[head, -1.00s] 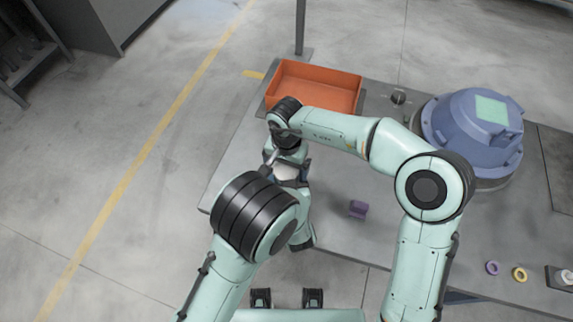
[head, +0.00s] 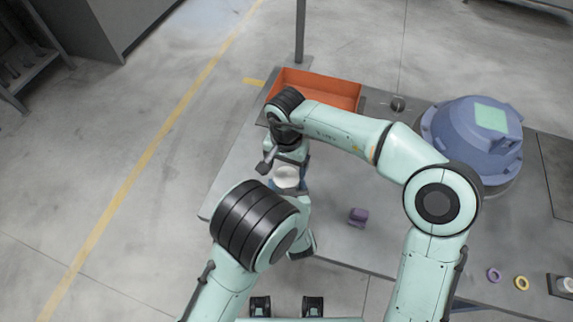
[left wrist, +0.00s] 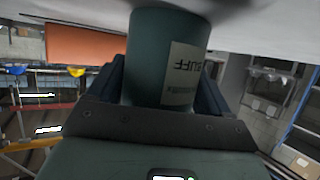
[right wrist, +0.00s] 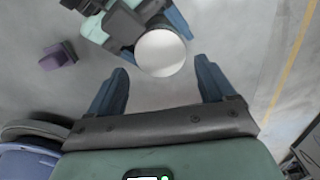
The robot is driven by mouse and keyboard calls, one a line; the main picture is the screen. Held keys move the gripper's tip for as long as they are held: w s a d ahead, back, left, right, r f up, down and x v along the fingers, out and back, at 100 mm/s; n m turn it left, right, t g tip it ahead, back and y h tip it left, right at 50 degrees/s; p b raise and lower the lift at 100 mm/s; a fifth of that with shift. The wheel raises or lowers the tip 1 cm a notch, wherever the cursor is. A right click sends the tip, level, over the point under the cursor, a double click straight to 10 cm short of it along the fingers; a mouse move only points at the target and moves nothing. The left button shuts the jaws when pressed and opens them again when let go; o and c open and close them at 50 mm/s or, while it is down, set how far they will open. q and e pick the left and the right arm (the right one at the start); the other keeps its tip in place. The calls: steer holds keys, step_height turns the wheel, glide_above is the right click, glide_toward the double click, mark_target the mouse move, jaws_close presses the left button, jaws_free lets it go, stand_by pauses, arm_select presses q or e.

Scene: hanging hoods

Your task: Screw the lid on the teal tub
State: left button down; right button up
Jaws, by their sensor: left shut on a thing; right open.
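The teal tub (left wrist: 165,60) is dark teal with a pale label, upside down in the left wrist view. My left gripper (left wrist: 163,90) is shut on it, one finger on each side. A round white lid (right wrist: 161,53) covers the tub's top in the right wrist view; it also shows in the head view (head: 286,176). I cannot tell how tightly the lid sits. My right gripper (right wrist: 162,70) is open and empty, its fingers apart from the lid. In the head view the tub's side is mostly hidden by my arms.
An orange tray (head: 322,84) stands at the table's back. A large blue-violet housing (head: 455,140) stands to the right. A purple block (head: 357,216) lies mid-table. A purple ring (head: 494,275) and a yellow ring (head: 521,283) lie at front right.

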mark_target(286, 177)
step_height(286, 177, up, 3)
steer(key=shift+r+n, duration=0.2)
steer(key=shift+n, duration=0.2)
steer(key=shift+f, duration=4.05)
steer(key=c, duration=0.9)
steer(key=shift+o, duration=0.2)
steer(key=m, duration=0.3)
